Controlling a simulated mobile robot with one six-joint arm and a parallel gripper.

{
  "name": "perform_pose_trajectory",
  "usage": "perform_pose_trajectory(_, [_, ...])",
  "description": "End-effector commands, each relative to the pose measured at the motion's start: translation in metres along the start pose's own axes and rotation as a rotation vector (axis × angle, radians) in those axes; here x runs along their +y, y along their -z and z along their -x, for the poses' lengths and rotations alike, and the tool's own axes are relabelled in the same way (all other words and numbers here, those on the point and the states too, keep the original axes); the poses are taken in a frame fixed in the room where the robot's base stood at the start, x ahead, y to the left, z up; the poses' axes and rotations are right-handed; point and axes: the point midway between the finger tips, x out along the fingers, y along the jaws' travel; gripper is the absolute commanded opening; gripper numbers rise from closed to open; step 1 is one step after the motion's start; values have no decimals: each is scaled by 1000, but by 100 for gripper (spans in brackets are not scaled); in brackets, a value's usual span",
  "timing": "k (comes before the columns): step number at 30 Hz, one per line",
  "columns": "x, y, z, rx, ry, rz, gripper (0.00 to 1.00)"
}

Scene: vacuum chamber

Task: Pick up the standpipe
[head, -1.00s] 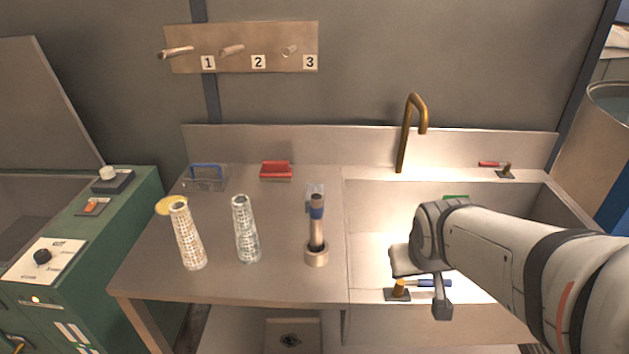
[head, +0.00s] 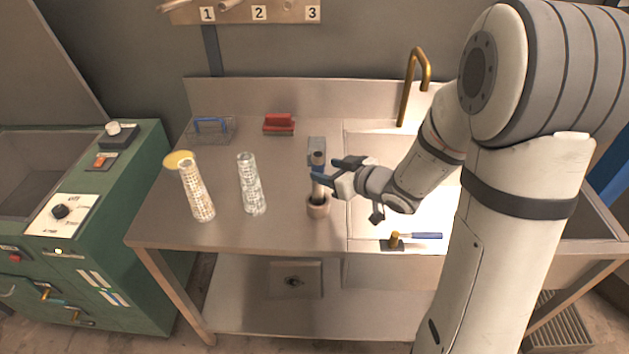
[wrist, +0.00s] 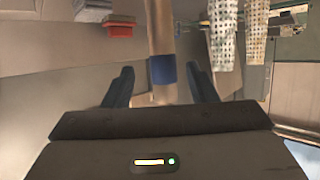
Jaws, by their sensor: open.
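The standpipe (head: 317,190) is a slim brownish tube with a blue band near its top. It stands upright in a round tan socket (head: 318,208) on the steel counter. My gripper (head: 335,168) is open at the height of the blue band, reaching in from the right. In the wrist view, the standpipe (wrist: 161,40) with its blue band appears between the two dark fingers of my gripper (wrist: 162,88), with a gap on each side. Its socket end is out of the wrist view. I cannot tell exactly how deep the tube sits between the fingers.
Two perforated tubes (head: 251,185) (head: 197,190) stand left of the standpipe, one by a yellow disc (head: 179,160). A red block (head: 278,124) and blue-handled basket (head: 211,130) are behind. A brass faucet (head: 409,88) stands right.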

Motion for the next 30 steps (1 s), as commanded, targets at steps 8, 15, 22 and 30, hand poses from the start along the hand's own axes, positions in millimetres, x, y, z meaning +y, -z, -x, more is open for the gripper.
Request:
perform_pose_trajectory(8, [-3, -2, -31, -3, 2, -1, 52])
perform_pose_trajectory(15, [-4, -4, -58, -2, -1, 0, 52])
perform_pose_trajectory(22, [-3, -4, -61, -1, -3, 0, 52])
perform_pose_trajectory(30, [-2, -4, -61, -1, -4, -1, 35])
